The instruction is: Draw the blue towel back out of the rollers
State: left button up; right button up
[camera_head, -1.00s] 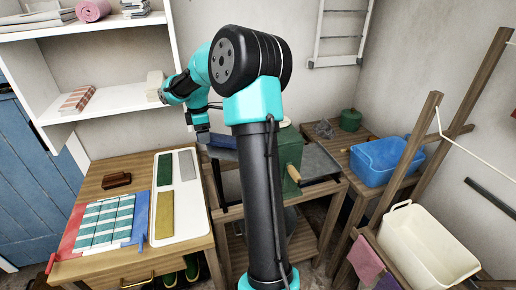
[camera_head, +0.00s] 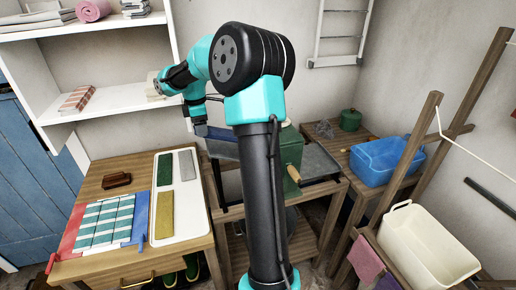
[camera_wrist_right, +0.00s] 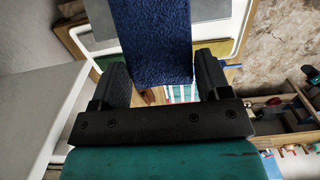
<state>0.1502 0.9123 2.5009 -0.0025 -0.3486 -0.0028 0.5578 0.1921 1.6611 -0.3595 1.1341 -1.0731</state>
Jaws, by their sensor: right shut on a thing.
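The blue towel (camera_head: 224,149) shows as a dark blue strip beside the green mangle frame (camera_head: 291,150), partly behind my right arm. The rollers are hidden behind that arm. My right gripper (camera_head: 201,130) is at the left end of the towel. In the right wrist view the towel (camera_wrist_right: 155,40) runs from the top edge down between the two black fingers of the gripper (camera_wrist_right: 160,82), which is shut on it. My left gripper is not in view.
A wooden crank handle (camera_head: 294,174) sticks out at the mangle's front. A table at left holds a white tray (camera_head: 182,236) with folded cloths, a striped towel (camera_head: 105,222) and a brush (camera_head: 117,180). A blue tub (camera_head: 385,163) and cream basin (camera_head: 430,250) stand at right.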

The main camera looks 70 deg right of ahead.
jog(key=shift+r, duration=1.65)
jog(key=shift+w+a+r+m, duration=0.1)
jog(key=shift+w+r+m, duration=0.1)
jog(key=shift+w, duration=0.15)
jog(key=shift+w+a+r+m, duration=0.1)
jog(key=shift+w+m, duration=0.1)
jog(key=shift+w, duration=0.15)
jog(key=w+a+r+m, duration=0.4)
jog(key=w+a+m, duration=0.35)
jog(key=w, duration=0.45)
jog(key=w+a+f+n, duration=0.1)
jog(key=w+a+f, duration=0.2)
jog(key=a+f, duration=0.45)
jog(key=w+a+f+n, duration=0.1)
jog(key=w+a+f, duration=0.3)
jog(key=a, duration=0.6)
jog(key=a+f+n, duration=0.1)
jog(key=a+f, duration=0.4)
jog(key=a, duration=0.4)
jog(key=s+a+f+n, duration=0.1)
jog(key=a+f, duration=0.5)
jog(key=a, duration=0.4)
jog(key=shift+s+a+f, duration=0.2)
jog(key=shift+s+f, duration=0.05)
jog(key=shift+s, duration=0.05)
